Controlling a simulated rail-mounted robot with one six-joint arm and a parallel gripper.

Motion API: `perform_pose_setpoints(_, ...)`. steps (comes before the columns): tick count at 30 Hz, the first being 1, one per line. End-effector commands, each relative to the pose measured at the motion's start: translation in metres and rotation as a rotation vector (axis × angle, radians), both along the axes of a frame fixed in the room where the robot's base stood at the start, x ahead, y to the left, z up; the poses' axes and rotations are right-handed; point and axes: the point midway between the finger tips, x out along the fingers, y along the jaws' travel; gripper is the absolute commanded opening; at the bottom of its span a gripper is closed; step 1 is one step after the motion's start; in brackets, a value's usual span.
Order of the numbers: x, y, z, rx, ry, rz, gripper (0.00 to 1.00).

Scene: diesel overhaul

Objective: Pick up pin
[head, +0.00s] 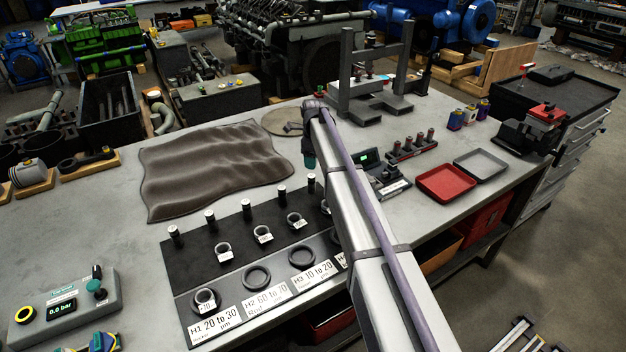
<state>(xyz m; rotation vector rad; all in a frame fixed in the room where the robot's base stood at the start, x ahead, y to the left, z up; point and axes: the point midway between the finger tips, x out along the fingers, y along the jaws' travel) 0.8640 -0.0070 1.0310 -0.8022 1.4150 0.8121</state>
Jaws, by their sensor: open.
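Several small dark pins with bright metal tops stand upright in a slanting row along the back of a black mat (192,262). The leftmost pin (175,236) is at the mat's left end, and others follow to the right, such as the middle pin (246,208) and the rightmost visible pin (311,184). I cannot tell which one is meant. My arm crosses the picture from the lower right to the bench's middle and covers the mat's right end.
Tagged rings and larger rings, such as one ring (257,277), lie in front of the pins above label cards. A crumpled brown cloth (212,165) lies behind. A pressure box (62,308) is at left. Red tray (446,183), grey tray (480,165) and a press frame (347,80) stand right.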

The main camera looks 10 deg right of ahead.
Motion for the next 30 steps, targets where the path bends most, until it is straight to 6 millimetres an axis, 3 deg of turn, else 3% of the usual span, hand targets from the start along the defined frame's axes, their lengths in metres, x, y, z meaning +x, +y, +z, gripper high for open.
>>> perform_pose_setpoints(8, -0.001, 0.001, -0.004, 0.0, 0.001, -0.109, 0.59)
perform_pose_setpoints(15, -0.001, 0.001, -0.053, 0.0, 0.001, -0.106, 0.59)
perform_pose_setpoints(23, -0.001, 0.001, -0.063, 0.0, 0.001, -0.105, 0.59)
perform_pose_setpoints(30, -0.001, 0.003, -0.11, 0.0, 0.001, -0.105, 0.59)
